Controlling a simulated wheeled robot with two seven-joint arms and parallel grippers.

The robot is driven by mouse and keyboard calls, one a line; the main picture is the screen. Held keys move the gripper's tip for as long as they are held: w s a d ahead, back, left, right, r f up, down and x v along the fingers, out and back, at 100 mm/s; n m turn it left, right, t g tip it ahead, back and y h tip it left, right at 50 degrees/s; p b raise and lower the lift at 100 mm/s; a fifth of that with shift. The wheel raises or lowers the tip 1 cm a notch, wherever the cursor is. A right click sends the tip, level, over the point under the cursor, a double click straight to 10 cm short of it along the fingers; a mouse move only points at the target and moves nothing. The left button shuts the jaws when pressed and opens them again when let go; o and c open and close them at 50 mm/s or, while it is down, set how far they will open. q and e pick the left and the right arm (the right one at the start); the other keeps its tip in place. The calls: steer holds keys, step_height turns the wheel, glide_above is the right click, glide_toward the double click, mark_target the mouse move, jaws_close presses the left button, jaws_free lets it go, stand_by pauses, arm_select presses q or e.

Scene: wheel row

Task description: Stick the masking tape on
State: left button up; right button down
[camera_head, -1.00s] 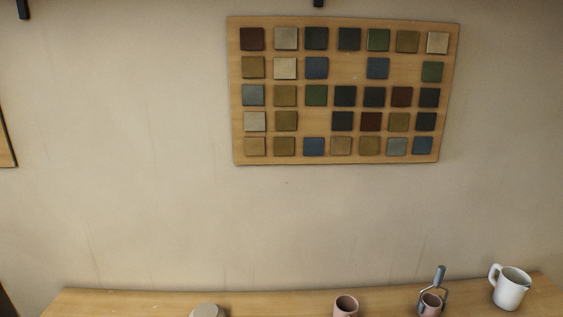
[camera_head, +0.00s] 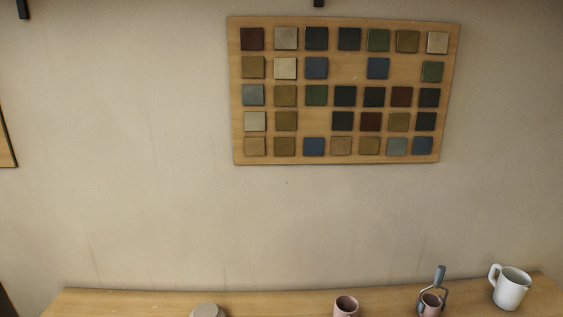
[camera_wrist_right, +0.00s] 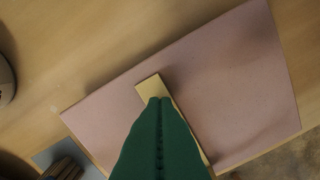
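In the right wrist view my right gripper (camera_wrist_right: 160,99) shows as two green fingers coming up from the bottom edge. They look closed along a middle seam. A pale yellow strip (camera_wrist_right: 150,87), which may be the masking tape, runs at a slant under the fingertips, one end showing beyond them and one edge to their right. Behind it is a flat pink sheet or slab (camera_wrist_right: 245,85) on the wooden table (camera_wrist_right: 60,45). I cannot tell whether the fingers pinch the strip or only touch or hover over it. My left gripper is in no view.
In the head view a board (camera_head: 345,75) with coloured tiles hangs on the wall. A white jug (camera_head: 511,289), a pink cup (camera_head: 346,306) and a roller tool (camera_head: 440,275) in another cup stand on the table. A grey square (camera_wrist_right: 50,156) lies beside the pink sheet.

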steer(key=shift+f+b, duration=0.3)
steer(key=shift+f, duration=0.35)
stand_by(0.4)
stand_by(1.0)
step_height(320, 180, up, 6)
steer(key=p, duration=0.7)
stand_by(0.4)
